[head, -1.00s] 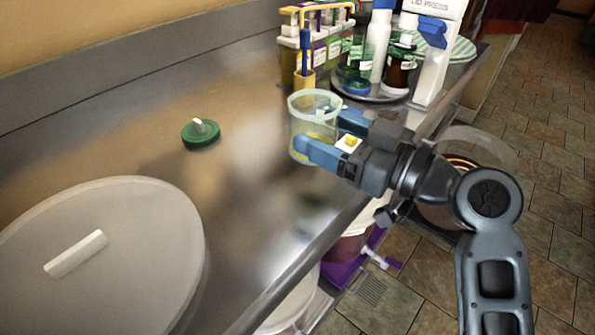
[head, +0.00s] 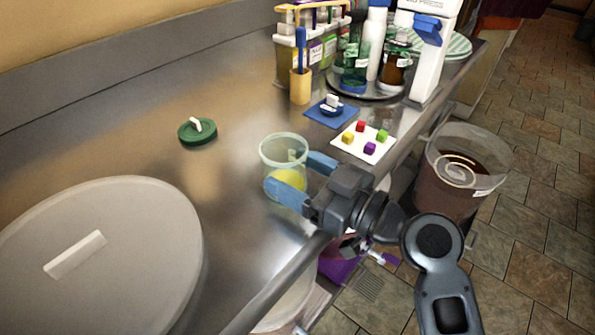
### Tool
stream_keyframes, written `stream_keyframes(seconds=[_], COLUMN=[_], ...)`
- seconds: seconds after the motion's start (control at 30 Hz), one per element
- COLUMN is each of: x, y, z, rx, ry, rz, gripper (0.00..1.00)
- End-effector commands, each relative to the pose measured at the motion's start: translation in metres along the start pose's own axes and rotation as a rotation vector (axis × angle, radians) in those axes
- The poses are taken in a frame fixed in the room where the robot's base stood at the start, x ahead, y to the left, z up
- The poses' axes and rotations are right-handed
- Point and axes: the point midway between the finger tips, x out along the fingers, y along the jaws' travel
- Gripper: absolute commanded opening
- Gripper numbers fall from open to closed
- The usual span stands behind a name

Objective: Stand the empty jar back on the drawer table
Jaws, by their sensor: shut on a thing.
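The jar (head: 283,152) is a clear, pale green open-topped cup with something yellow showing low on its side or through it. My gripper (head: 292,174) has its two blue fingers on either side of the jar and is shut on it. The jar is upright over the front part of the steel table (head: 240,112). I cannot tell whether its base touches the surface. The near finger hides part of its lower side.
A green lid (head: 197,131) lies at left, and a large grey lid (head: 95,265) at near left. A white card (head: 363,141) with several coloured cubes and a blue mat (head: 331,112) lie behind the gripper. A bucket (head: 462,170) stands beyond the table edge.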

Motion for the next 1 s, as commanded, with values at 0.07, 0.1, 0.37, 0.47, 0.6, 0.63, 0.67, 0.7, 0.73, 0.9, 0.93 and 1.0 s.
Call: stream_keyframes(seconds=[0.07, 0.1, 0.37, 0.47, 0.6, 0.63, 0.67, 0.7, 0.73, 0.9, 0.93, 1.0], x=[0.0, 0.0, 0.0, 0.0, 0.0, 0.0, 0.0, 0.0, 0.0, -0.023, -0.029, -0.044], y=[0.0, 0.0, 0.0, 0.0, 0.0, 0.0, 0.0, 0.0, 0.0, 0.001, 0.001, 0.001], z=[0.002, 0.003, 0.002, 0.002, 0.002, 0.002, 0.001, 0.0, -0.002, 0.002, 0.002, 0.002], rx=[-0.001, -0.001, 0.0, 0.0, 0.0, 0.0, 0.0, 0.0, 0.0, 0.001, 0.001, 0.0], ry=[0.001, 0.001, 0.0, 0.0, 0.0, 0.0, 0.0, 0.0, 0.0, 0.001, 0.001, 0.0], rz=[0.0, 0.0, 0.0, 0.0, 0.0, 0.0, 0.0, 0.0, 0.0, 0.003, 0.003, 0.004], gripper=[0.26, 0.26, 0.94, 0.98, 0.98, 0.98, 0.98, 0.98, 0.98, 0.98, 0.98, 0.98])
